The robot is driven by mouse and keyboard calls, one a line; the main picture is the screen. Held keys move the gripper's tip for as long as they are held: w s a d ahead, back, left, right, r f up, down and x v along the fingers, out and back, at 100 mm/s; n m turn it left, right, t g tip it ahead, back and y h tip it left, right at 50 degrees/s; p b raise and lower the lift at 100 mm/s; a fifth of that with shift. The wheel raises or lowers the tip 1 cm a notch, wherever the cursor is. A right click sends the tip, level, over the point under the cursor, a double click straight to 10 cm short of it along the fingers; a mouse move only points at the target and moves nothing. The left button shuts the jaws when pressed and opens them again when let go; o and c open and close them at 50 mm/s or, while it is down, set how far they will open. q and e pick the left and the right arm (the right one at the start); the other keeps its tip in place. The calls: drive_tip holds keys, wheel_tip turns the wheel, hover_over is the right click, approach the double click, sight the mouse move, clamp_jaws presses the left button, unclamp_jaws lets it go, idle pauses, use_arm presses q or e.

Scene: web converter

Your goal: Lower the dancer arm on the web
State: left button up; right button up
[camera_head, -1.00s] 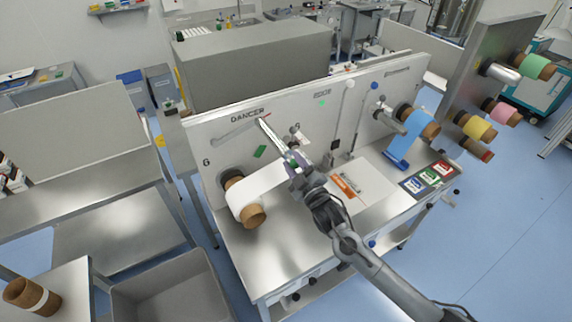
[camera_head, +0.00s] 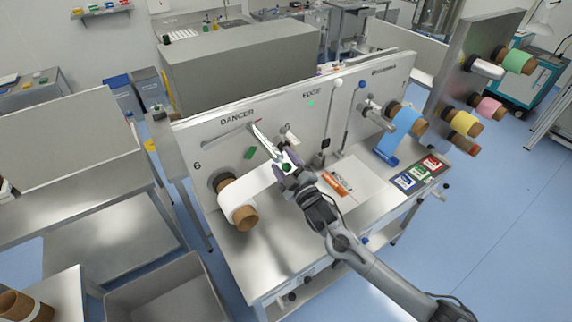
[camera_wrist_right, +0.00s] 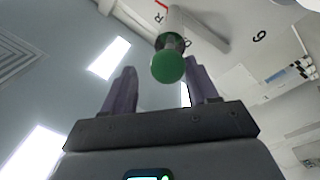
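The dancer arm (camera_head: 265,142) is a silver bar on the upright panel under the "DANCER" label, slanting down and right toward the front. Its green round knob (camera_head: 286,167) is at my right gripper (camera_head: 287,164). In the right wrist view the knob (camera_wrist_right: 168,66) lies between the tips of the purple fingers of my right gripper (camera_wrist_right: 160,75), with a gap on its left and a narrower one on its right. The fingers are open. The white web (camera_head: 252,183) runs from a roll at lower left up to near the gripper, which hides its end. My left gripper is not in view.
A blue roll (camera_head: 408,124) hangs on the panel's right side. Two thin levers (camera_head: 329,110) stand on the panel near the gripper. A grey bin (camera_head: 165,293) stands at lower left.

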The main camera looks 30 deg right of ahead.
drive_tip(key=shift+s, duration=0.1)
drive_tip(key=shift+s, duration=0.2)
drive_tip(key=s+f+b, duration=0.1)
drive_tip(key=s+b, duration=0.1)
drive_tip(key=s, duration=0.8)
drive_tip(key=shift+b, duration=0.4)
drive_tip(key=shift+s, duration=0.1)
drive_tip(key=s+a+f+m+g+p, duration=0.2)
drive_tip(key=s+g, duration=0.3)
drive_tip(key=s, duration=0.4)
drive_tip(key=s+a+f+m+g+p, duration=0.2)
drive_tip(key=s+f+g, duration=0.3)
drive_tip(key=s, duration=0.4)
drive_tip(key=s+a+f+m+g+p, duration=0.3)
drive_tip(key=s+g, duration=0.2)
drive_tip(key=s, duration=0.5)
drive_tip(key=shift+f+m+y+p, duration=0.3)
drive_tip(key=shift+f, duration=0.1)
